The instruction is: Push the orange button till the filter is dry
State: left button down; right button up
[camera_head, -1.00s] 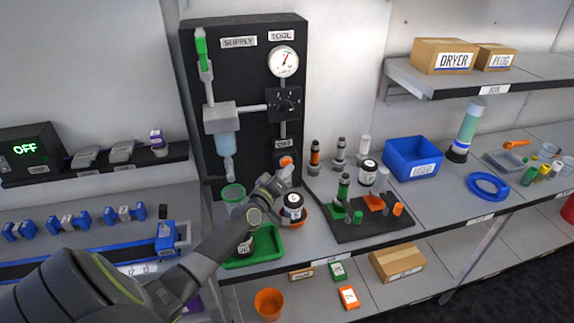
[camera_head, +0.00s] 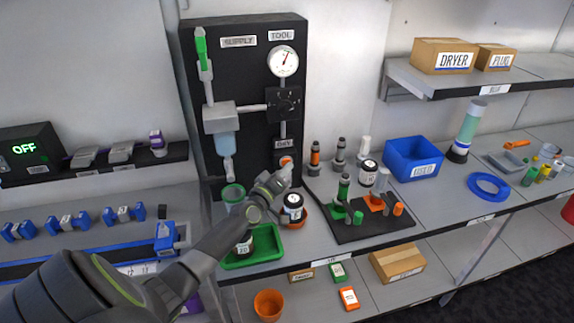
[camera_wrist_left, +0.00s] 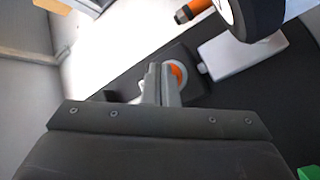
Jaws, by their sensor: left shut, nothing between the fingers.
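The orange button (camera_head: 286,160) sits low on the black panel (camera_head: 242,70), under a small DRY label (camera_head: 285,144). My left gripper (camera_head: 287,171) is shut and empty, its fingertips just below and in front of the button. In the left wrist view the fingertips (camera_wrist_left: 160,80) overlap the left side of the orange button (camera_wrist_left: 180,73). I cannot tell whether they touch it. A translucent light-blue cylinder (camera_head: 226,145) hangs under a grey block on the panel; I cannot tell whether it is the filter. My right gripper is not in view.
A green tray (camera_head: 262,262) and a dark jar with a white label (camera_head: 293,207) are close to my left arm. A green-topped cup (camera_head: 233,194) stands below the panel's left side.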

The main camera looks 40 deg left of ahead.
pick_arm(q)
jog(key=shift+w+a, duration=0.1)
dwell(0.5)
jog(key=shift+s+d+p, duration=0.5)
jog(key=shift+s+d, duration=0.05)
jog(key=shift+d, duration=0.1)
jog(key=shift+s+d+p, duration=0.25)
jog(key=shift+d+p, duration=0.05)
jog(key=shift+p, duration=0.1)
jog(key=shift+s+d+p, duration=0.9)
jog(key=shift+s+d, duration=0.45)
jog(key=shift+d, duration=0.2)
